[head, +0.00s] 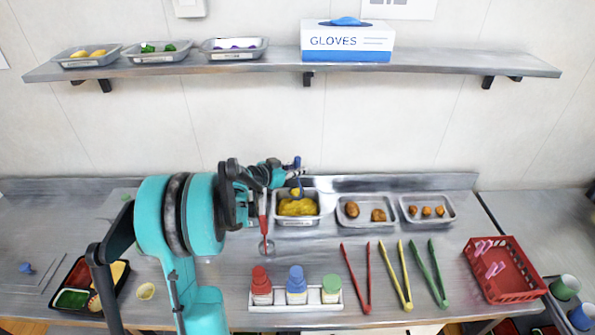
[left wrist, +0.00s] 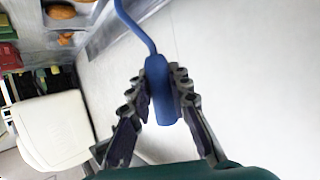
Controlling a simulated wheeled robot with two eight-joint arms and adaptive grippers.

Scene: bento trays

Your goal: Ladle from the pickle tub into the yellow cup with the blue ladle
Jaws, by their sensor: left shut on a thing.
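My left gripper (head: 286,173) is shut on the handle of the blue ladle; the wrist view shows the blue handle (left wrist: 160,90) between both fingers. In the head view the blue ladle (head: 297,165) hangs over a steel tub (head: 298,221) of yellow food, which I take for the pickle tub. Its bowl end shows yellow just above the food; I cannot tell whether it touches. My right gripper is not in view.
A red ladle (head: 264,230) is left of the tub, near my arm. Two more steel trays (head: 366,222) (head: 427,220) stand to the right. A bottle rack (head: 296,307), red, yellow and green tongs (head: 437,273) and a red basket (head: 503,296) are in front. A shelf (head: 290,68) hangs above.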

